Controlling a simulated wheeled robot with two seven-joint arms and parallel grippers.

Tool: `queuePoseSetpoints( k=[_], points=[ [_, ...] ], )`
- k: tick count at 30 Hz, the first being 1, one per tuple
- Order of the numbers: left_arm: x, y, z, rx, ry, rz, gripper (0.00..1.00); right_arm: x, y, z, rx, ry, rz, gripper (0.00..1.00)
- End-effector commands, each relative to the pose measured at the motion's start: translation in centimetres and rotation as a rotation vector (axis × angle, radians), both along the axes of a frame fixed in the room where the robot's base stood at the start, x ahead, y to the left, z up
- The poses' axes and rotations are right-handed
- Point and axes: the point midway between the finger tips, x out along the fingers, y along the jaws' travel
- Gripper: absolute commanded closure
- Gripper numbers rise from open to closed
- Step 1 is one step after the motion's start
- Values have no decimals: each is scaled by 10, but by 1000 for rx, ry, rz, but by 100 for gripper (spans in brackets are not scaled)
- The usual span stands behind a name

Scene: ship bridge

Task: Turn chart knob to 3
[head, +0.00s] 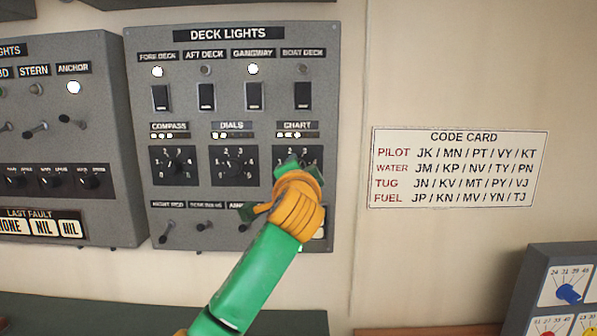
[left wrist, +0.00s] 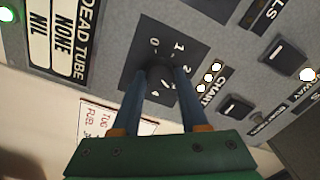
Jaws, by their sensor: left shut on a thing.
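The chart knob (left wrist: 160,74) sits on a dark square dial plate (left wrist: 139,58) under the CHART label, at the right of the deck lights panel (head: 245,215). My left gripper (head: 301,165) comes in from below and covers most of that dial in the head view. In the left wrist view, its two blue fingers (left wrist: 162,82) are closed around the knob from both sides. Numbers 0, 1, 2 and 4 show around the dial. My right gripper is in neither view.
Dials knob (head: 234,165) and compass knob (head: 179,165) sit to the left, with a row of small toggles below. Rocker switches (head: 254,96) are above. A code card (head: 459,168) is on the wall to the right.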

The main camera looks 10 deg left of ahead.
Motion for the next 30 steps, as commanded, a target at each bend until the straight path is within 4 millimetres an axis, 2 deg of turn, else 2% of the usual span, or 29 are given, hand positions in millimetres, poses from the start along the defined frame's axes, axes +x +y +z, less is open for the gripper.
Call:
queuePoseSetpoints(
  k=[14,15,18,26,30],
  points=[
    [0,0,-3,-14,4,1,100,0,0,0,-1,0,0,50],
    [1,0,-3,-14,4,1,51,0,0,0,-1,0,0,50],
    [0,0,-2,-14,2,1,27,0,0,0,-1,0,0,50],
    [0,0,-1,-13,0,0,27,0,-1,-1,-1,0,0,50],
    [-18,-5,-9,-14,-4,-3,27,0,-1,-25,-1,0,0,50]
  ],
)
